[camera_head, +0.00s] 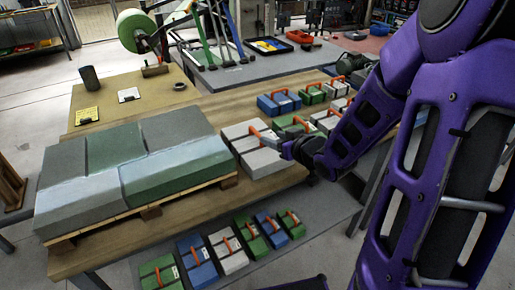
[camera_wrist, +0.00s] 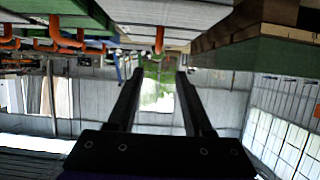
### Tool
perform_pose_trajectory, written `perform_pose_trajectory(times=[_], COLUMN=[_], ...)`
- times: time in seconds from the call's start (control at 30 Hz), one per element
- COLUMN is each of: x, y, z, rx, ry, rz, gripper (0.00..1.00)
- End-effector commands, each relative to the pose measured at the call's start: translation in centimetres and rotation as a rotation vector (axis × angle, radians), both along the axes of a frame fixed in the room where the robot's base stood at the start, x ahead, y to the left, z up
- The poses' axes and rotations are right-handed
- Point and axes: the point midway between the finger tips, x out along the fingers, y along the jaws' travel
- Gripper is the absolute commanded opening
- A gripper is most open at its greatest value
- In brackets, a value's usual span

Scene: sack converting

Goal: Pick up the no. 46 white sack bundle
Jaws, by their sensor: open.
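A large white sack bundle (camera_head: 262,163) with an orange handle lies on the wooden table, right of the pallet. My gripper (camera_head: 285,148) is at its right side, close to the handle, with its fingers pointing toward it. In the wrist view, which looks upside down, the open fingers of my gripper (camera_wrist: 161,75) have nothing between them. A pale bundle (camera_wrist: 175,12) with an orange handle (camera_wrist: 159,40) shows past the fingertips; the handle lines up with the gap. I cannot read any bundle number. Whether the fingers touch the handle cannot be told.
A pallet of grey and green sacks (camera_head: 135,160) stands left of the bundle. Blue and green bundles (camera_head: 279,103) sit behind. A lower row with a white bundle (camera_head: 228,252) and several coloured ones lies in front. A dark cylinder (camera_head: 90,78) stands at back left.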

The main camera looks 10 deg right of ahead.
Motion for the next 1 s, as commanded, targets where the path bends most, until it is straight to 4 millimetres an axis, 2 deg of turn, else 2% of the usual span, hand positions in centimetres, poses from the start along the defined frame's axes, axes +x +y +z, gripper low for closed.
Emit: perform_pose_trajectory(times=[0.1, 0.3, 0.57, 0.8, 1.0], x=[2.4, 5.4, 7.0, 10.0, 10.8], y=[0.9, 1.7, 2.2, 3.1, 3.2], z=[-1.4, -2.5, -3.3, -4.9, -5.1], rx=[0.002, 0.001, 0.0, 0.001, -0.001], ry=[0.001, 0.001, 0.002, 0.002, 0.002], rz=[0.003, 0.001, 0.0, -0.001, -0.002], gripper=[0.51, 0.51, 0.51, 0.51, 0.51])
